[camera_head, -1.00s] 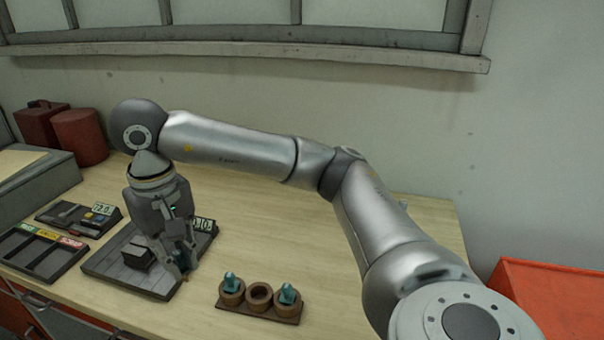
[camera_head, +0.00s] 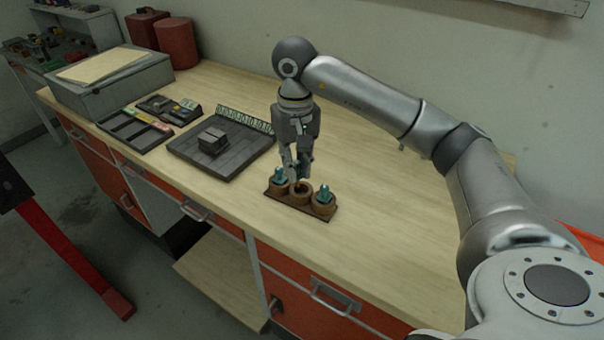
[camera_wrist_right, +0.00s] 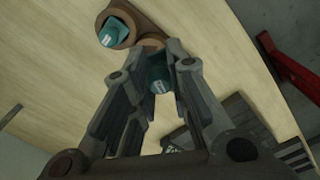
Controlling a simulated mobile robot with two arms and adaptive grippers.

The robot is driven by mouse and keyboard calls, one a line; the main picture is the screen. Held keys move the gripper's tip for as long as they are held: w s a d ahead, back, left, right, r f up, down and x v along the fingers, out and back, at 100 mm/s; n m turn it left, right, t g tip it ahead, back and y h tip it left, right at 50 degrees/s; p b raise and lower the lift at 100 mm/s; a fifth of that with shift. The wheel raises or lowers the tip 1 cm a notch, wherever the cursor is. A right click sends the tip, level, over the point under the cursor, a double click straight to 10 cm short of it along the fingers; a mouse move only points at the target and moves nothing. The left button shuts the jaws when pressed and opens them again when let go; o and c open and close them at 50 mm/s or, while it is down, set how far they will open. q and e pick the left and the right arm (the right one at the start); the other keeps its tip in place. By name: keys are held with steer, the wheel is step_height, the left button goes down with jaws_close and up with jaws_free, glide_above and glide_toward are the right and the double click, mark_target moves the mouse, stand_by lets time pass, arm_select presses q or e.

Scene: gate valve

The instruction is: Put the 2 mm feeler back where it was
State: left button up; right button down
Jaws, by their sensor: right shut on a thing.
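My right gripper (camera_head: 300,172) points down just above the middle cup (camera_head: 303,188) of a brown three-cup holder (camera_head: 297,206). It is shut on a teal feeler (camera_wrist_right: 158,85), which shows between the fingers in the right wrist view; its marking is too small to read. The left cup of the holder bears a teal feeler (camera_head: 280,177), and the right cup bears another teal feeler (camera_head: 323,194). In the right wrist view, one seated feeler (camera_wrist_right: 112,35) shows beyond my fingertips. Whether the held feeler touches the middle cup cannot be told. My left gripper is not in view.
A dark grooved plate (camera_head: 190,154) with a small dark block (camera_head: 213,140) and a row of number tags (camera_head: 245,120) lies left of the holder. Beyond it are dark trays (camera_head: 130,130) and a grey case (camera_head: 110,85). The wooden bench (camera_head: 400,215) is clear to the right.

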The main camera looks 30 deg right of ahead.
mark_target(302, 176)
steer(key=shift+w+d+f, duration=0.3)
steer(key=shift+d+f, duration=0.15)
steer(key=shift+f, duration=0.15)
steer(key=shift+w+d+f, duration=0.25)
steer(key=shift+d+f, duration=0.15)
steer(key=shift+f, duration=0.2)
steer(key=f+p, duration=0.2)
steer(key=f, duration=0.1)
steer(key=shift+w+d+f+p, duration=0.2)
steer(key=shift+d+f+p, duration=0.05)
steer(key=shift+d+p, duration=0.1)
steer(key=shift+f, duration=0.25)
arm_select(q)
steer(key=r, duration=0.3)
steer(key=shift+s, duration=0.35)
arm_select(e)
steer(key=shift+f+b, duration=0.2)
steer(key=shift+b, duration=0.1)
steer(key=c, duration=1.4)
jaws_free()
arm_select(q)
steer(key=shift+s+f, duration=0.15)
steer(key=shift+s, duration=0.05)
arm_select(e)
steer(key=shift+r, duration=0.1)
